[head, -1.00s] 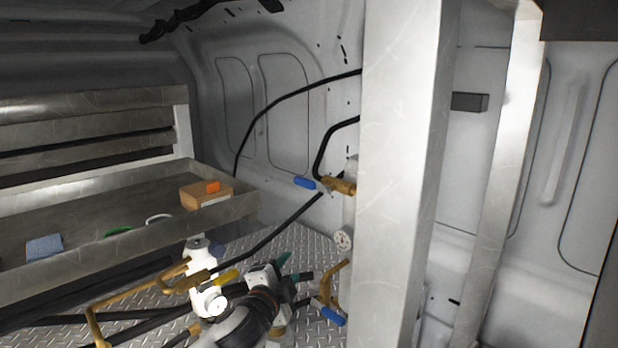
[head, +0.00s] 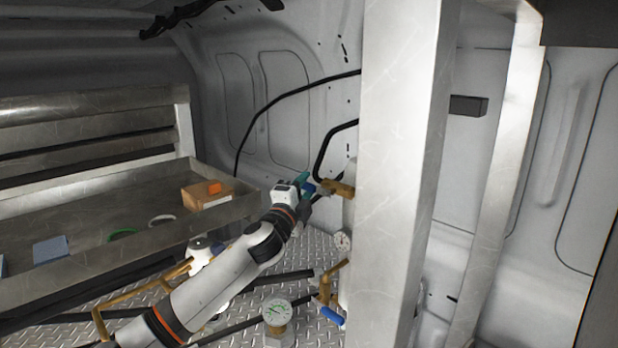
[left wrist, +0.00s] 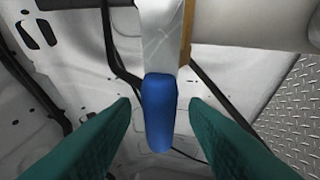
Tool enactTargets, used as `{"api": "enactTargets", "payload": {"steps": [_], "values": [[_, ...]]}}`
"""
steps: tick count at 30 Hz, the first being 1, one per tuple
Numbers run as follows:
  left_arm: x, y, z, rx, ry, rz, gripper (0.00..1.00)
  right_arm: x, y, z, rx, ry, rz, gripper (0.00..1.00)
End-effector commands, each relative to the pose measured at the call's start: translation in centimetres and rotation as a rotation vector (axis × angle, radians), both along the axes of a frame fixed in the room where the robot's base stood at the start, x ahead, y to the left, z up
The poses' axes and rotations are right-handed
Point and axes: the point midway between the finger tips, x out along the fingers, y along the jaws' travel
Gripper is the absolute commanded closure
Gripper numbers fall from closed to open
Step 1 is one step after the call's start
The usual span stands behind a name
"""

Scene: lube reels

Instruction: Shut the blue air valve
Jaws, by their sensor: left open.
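The blue air valve handle (head: 324,186) sits on a brass fitting (head: 341,189) on the left side of the grey upright post. In the head view the handle is partly hidden by my left gripper (head: 306,187). In the left wrist view the blue handle (left wrist: 159,115) hangs between the two green fingers, with a gap on both sides, so it does not look gripped. My left gripper is open. A second blue handle (head: 332,316) shows lower down by another brass fitting (head: 328,283). My right gripper is not in view.
The grey post (head: 398,170) stands close right of the valve. A small gauge (head: 342,240) is below it, and a larger gauge (head: 277,312) lower down. Black hoses (head: 290,94) run along the wall. A metal shelf (head: 150,236) holds an orange-brown box (head: 207,194).

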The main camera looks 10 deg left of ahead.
Motion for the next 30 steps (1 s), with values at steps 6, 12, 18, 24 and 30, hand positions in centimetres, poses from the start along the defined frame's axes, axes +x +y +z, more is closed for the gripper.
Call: {"api": "enactTargets", "payload": {"steps": [6, 12, 18, 24, 30], "values": [[2.3, -0.4, 0.5, -0.001, 0.000, 0.001, 0.59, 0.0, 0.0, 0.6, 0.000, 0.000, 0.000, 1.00], [3.1, -0.6, 0.6, -0.001, 0.000, 0.000, 0.59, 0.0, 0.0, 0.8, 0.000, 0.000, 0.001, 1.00], [3.2, -0.6, 0.6, 0.000, 0.000, 0.000, 0.59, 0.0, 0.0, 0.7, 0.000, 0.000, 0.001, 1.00], [3.2, -0.6, 0.6, 0.000, 0.000, 0.001, 0.79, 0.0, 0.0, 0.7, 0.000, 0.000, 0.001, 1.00], [3.2, -0.6, 0.5, 0.000, 0.001, 0.001, 1.00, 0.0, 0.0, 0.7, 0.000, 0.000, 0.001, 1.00]]}}
